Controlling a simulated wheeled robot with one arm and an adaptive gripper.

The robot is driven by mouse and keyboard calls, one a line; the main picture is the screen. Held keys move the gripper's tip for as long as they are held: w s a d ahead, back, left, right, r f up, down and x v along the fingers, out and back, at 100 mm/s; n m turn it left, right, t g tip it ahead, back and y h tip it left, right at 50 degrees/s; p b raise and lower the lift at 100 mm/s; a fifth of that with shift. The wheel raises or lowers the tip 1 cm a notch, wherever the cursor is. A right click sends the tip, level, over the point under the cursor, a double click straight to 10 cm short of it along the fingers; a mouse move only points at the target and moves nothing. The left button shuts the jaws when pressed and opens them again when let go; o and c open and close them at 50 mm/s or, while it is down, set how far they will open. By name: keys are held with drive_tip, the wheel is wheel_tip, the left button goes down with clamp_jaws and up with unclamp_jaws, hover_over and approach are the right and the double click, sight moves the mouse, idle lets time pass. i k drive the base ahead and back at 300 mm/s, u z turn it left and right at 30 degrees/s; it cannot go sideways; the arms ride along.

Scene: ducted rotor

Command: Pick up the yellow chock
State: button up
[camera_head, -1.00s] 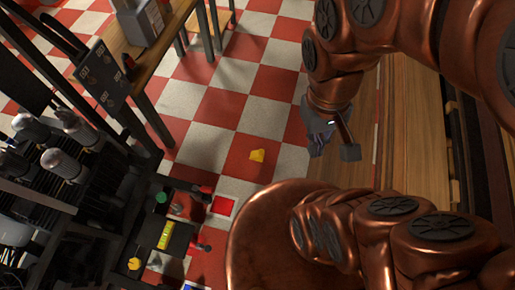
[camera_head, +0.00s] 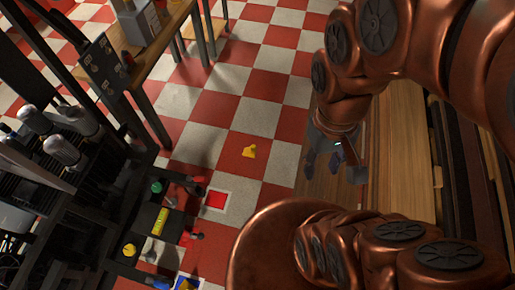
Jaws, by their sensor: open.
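The yellow chock (camera_head: 249,151) lies on the red and white checkered floor, on a red tile near the middle of the picture. My gripper (camera_head: 334,170) is to its right and apart from it, at the end of my copper-coloured arm. The gripper is open, with nothing seen between its fingers. Its fingers are small and dark in this view. The chock is in plain sight.
A dark rack (camera_head: 118,232) with small tools and coloured items stands at lower left. A red square with a white border (camera_head: 216,200) is on the floor beside it. A wooden table (camera_head: 158,35) stands at upper left. The floor around the chock is clear.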

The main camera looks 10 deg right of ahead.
sight(250, 151)
drive_tip(key=z, duration=0.7)
drive_tip(key=i, duration=0.55)
drive_tip(key=u, duration=2.25)
